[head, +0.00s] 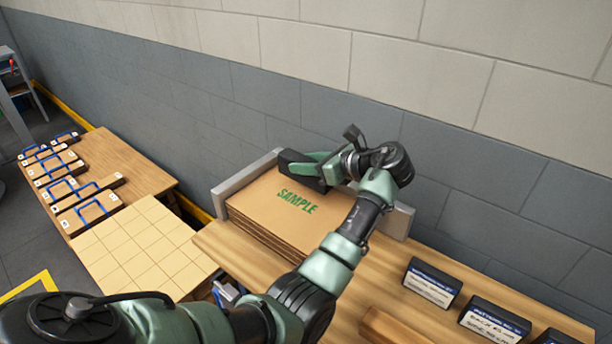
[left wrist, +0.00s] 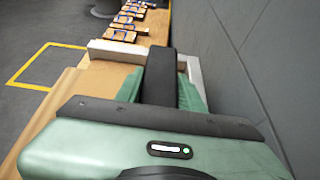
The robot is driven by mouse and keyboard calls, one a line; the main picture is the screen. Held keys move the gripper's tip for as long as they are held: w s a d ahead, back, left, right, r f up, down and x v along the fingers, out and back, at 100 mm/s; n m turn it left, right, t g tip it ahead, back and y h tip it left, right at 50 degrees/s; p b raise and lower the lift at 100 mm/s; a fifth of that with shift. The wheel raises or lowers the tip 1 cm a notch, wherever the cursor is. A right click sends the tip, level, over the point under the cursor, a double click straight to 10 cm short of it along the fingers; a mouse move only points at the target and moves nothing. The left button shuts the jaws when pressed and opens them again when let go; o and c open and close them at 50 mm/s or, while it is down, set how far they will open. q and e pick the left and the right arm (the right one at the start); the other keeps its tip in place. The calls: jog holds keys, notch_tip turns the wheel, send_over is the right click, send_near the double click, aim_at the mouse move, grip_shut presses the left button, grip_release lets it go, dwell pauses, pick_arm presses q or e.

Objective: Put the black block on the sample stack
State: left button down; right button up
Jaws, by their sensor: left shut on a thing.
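The sample stack (head: 262,212) is a pile of brown sheets with green "SAMPLE" lettering, on the wooden table against grey guides (head: 245,181). My left gripper (head: 322,170) is over the stack's back part, near the wall. It is shut on the black block (head: 297,172). In the left wrist view, the dark block (left wrist: 160,75) stretches away between the green fingers (left wrist: 160,93). I cannot tell whether the block touches the stack's top. The arm and gripper hide the stack's right part. My right gripper is not in view.
Black boxes with white labels (head: 431,284) stand along the table's right side. A wooden piece (head: 392,328) lies near them. A lower bench at left holds a gridded pale panel (head: 135,246) and several brown pieces with blue handles (head: 88,208). The grey wall is close behind the stack.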

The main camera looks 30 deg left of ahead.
aim_at(308, 177)
pick_arm(q)
notch_tip(308, 177, down, 4)
jog(key=shift+r, duration=0.25)
jog(key=shift+f, duration=0.3)
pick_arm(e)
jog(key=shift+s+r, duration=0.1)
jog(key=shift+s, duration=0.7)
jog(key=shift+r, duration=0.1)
pick_arm(q)
jog(key=c, duration=0.9)
grip_release()
jog(key=shift+f, duration=0.15)
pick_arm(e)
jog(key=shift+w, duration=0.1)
pick_arm(q)
jog(key=shift+d+r, duration=0.2)
jog(key=shift+d, duration=0.05)
jog(key=b+v, duration=0.1)
jog(key=v, duration=1)
jog(key=shift+d+r+b, duration=0.1)
jog(key=shift+d+b, duration=0.15)
jog(key=shift+b, duration=0.05)
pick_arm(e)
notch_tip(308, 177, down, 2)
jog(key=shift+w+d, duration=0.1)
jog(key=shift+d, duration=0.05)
